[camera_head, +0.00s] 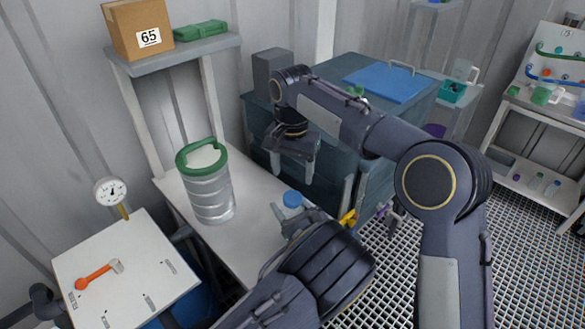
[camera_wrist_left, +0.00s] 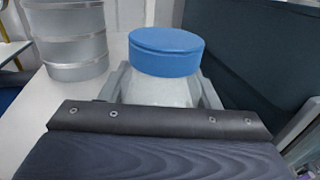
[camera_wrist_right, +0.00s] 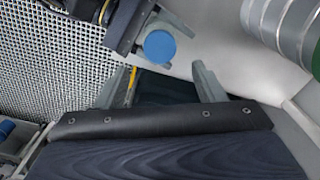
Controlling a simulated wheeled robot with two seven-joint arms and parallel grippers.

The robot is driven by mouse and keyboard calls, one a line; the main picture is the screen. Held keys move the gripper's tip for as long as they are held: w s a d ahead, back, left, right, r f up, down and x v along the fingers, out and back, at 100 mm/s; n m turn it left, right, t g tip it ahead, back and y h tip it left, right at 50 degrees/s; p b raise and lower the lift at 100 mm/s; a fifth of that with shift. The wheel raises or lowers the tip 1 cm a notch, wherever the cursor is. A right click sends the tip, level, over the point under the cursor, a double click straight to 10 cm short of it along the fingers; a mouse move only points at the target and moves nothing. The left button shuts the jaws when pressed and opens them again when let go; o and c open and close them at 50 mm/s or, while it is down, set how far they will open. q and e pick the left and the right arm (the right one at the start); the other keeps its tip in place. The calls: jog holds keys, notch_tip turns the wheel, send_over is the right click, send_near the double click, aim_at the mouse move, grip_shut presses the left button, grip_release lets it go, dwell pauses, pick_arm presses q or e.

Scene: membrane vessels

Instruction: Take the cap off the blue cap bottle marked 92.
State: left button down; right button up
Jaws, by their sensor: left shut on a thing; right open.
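The bottle has a round blue cap (camera_head: 292,198) and a pale body (camera_wrist_left: 160,92). My left gripper (camera_head: 288,216) is shut on the bottle's body below the cap, at the right edge of the white bench. The cap is on the bottle, which looks upright in the left wrist view; no number shows on it. My right gripper (camera_head: 292,174) is open and empty, beyond and above the bottle with its fingers pointing down. In the right wrist view the cap (camera_wrist_right: 159,46) lies past the fingertips, not between them.
A ribbed silver canister (camera_head: 208,190) with a green handle stands on the white bench (camera_head: 240,245), left of the bottle. A dark teal chest (camera_head: 350,150) with a blue lid panel stands behind my right gripper. A shelf (camera_head: 190,52) holds a box marked 65.

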aim_at(292, 197)
jog(key=m, duration=0.4)
jog(key=shift+f, duration=0.1)
jog(key=shift+m, duration=0.3)
jog(key=shift+f, duration=3.9)
